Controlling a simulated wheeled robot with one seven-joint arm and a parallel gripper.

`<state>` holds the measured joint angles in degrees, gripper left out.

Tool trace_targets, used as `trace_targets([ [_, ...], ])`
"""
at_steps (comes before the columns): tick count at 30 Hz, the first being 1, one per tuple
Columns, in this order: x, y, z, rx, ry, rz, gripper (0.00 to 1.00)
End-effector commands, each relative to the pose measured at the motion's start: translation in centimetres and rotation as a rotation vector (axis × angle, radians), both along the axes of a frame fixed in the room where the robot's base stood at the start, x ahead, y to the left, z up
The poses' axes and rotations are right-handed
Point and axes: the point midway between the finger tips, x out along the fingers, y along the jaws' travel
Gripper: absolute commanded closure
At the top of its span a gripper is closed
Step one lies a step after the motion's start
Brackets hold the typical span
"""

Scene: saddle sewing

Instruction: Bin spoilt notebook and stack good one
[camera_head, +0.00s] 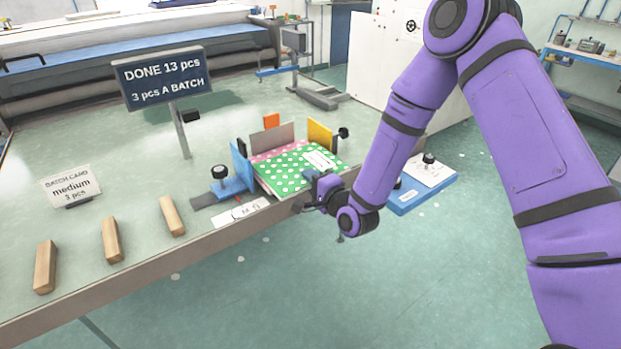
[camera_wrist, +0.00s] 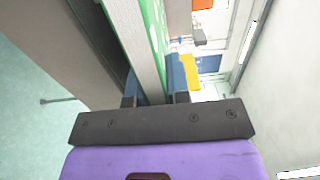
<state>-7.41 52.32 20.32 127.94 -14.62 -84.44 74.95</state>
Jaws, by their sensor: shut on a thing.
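A green notebook (camera_head: 283,175) with white dots and a white label lies in a jig at the table's right front edge. A pink dotted cover (camera_head: 262,155) shows at its far edge; I cannot tell whether it is a separate notebook beneath. My gripper (camera_head: 314,192) is at the near right edge of the green notebook, shut on it. In the wrist view, the green cover (camera_wrist: 156,28) and pale page edges (camera_wrist: 136,40) run between my two fingers (camera_wrist: 153,98). The fingertips are partly hidden in the head view. No bin is recognisable.
The jig has a blue stop (camera_head: 240,163), a grey plate (camera_head: 272,138) and a yellow stop (camera_head: 319,135). A batch card (camera_head: 71,186) reads medium, 3 pcs. Three wooden blocks (camera_head: 112,240) line the front left. A sign (camera_head: 165,79) stands behind. A blue plate (camera_head: 440,189) is at right.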

Motion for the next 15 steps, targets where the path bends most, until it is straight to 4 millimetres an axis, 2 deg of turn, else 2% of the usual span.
trace_targets([
  [7,0.03,0.01,-0.19,0.001,-0.002,0.000,1.00],
  [8,0.03,0.01,-0.20,0.001,-0.002,0.000,0.81],
  [11,0.02,0.02,-0.19,0.001,-0.002,0.000,0.58],
  [12,0.02,0.01,-0.20,0.001,-0.002,0.000,0.53],
  [15,0.02,0.01,-0.21,0.001,-0.001,0.000,0.53],
])
